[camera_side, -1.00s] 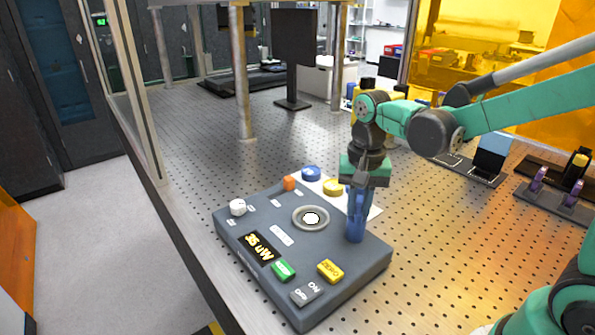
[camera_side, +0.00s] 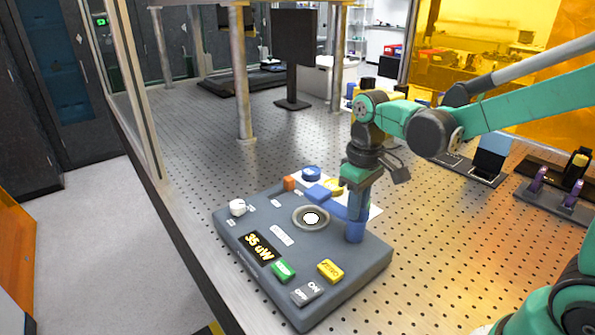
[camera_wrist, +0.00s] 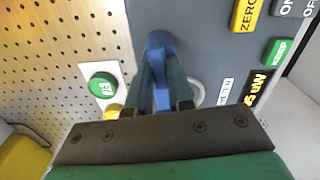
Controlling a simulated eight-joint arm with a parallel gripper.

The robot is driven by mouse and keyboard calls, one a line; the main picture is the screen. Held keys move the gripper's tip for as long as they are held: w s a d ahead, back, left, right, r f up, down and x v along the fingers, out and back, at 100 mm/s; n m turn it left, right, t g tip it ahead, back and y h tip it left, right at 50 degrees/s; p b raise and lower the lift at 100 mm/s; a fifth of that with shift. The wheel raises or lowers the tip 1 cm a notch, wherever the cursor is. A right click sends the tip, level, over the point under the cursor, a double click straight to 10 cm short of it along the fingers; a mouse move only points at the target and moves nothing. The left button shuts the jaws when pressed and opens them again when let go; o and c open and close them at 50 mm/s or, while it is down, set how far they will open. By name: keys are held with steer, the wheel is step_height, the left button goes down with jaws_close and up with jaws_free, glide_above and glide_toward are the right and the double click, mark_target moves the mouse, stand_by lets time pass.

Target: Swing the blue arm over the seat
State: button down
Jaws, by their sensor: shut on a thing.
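The blue arm (camera_side: 321,194) stands on a blue post (camera_side: 355,231) at the right side of the dark grey instrument. Its free end points back and left, behind the seat, and does not cover it. The seat is a grey ring (camera_side: 297,223) with a bright white centre. My gripper (camera_side: 357,203) is shut on the blue arm near the post. In the wrist view, the blue arm (camera_wrist: 159,45) runs between the two fingers (camera_wrist: 161,82), and part of the seat ring (camera_wrist: 197,91) shows beside them. The fingers hide part of the arm.

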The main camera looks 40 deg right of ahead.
steer(key=shift+n, duration=1.2)
steer(key=c, duration=0.8)
jaws_free()
steer(key=shift+r, duration=2.85)
